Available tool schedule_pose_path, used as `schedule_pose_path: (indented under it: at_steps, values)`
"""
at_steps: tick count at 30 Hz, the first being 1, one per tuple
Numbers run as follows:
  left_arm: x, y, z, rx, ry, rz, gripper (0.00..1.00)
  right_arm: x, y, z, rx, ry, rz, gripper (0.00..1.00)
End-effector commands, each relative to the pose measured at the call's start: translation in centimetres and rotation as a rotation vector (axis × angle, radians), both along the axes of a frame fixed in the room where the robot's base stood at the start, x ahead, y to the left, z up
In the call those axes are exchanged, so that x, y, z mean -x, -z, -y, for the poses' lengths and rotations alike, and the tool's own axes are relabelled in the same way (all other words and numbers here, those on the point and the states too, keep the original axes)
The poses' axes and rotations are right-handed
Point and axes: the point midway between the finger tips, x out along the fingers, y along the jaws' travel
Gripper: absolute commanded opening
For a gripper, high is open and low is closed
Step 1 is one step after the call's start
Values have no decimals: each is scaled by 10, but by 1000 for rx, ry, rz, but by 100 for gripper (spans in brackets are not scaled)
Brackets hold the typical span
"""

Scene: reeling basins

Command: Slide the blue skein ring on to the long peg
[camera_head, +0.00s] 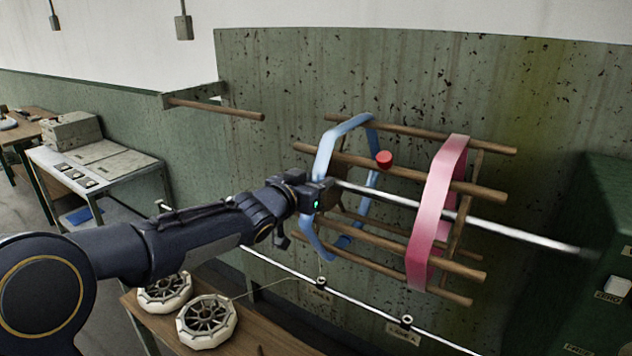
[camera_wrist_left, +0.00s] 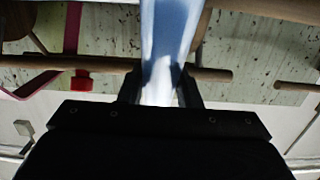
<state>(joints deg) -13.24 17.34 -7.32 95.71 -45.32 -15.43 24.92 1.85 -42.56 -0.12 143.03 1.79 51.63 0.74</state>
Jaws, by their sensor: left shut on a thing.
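The blue skein ring (camera_head: 323,155) hangs around the bars at the left end of a wooden reel (camera_head: 400,170). My left gripper (camera_head: 320,190) is shut on the near side of the ring. In the left wrist view the blue band (camera_wrist_left: 168,40) passes between the fingers (camera_wrist_left: 160,92). The long peg (camera_head: 215,108) sticks out from a wall bracket (camera_head: 192,93) at the upper left, bare and apart from the ring. A rod end (camera_wrist_left: 298,87) at the right of the wrist view looks like this peg. My right gripper is not in view.
A pink ring (camera_head: 438,210) sits around the reel's right part. A red knob (camera_head: 384,159) is between the rings. A metal shaft (camera_head: 500,230) runs to a green cabinet (camera_head: 595,250). A wooden bench (camera_head: 255,335) with white wheels (camera_head: 207,321) is below. Open room separates reel and peg.

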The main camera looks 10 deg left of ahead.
Motion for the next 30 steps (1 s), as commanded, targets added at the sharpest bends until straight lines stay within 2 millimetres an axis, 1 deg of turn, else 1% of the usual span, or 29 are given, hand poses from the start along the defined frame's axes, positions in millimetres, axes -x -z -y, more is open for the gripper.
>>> schedule_pose_path:
  at_steps: [2,13,24,30]
  values:
    - [0,0,0,0,0,0,1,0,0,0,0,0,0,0]
    - [0,-1,0,0,0,1,1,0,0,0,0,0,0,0]
    - [1,-9,-1,0,-1,1,1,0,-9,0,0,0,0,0]
    - [1,-9,-1,0,0,1,1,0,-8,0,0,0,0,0]
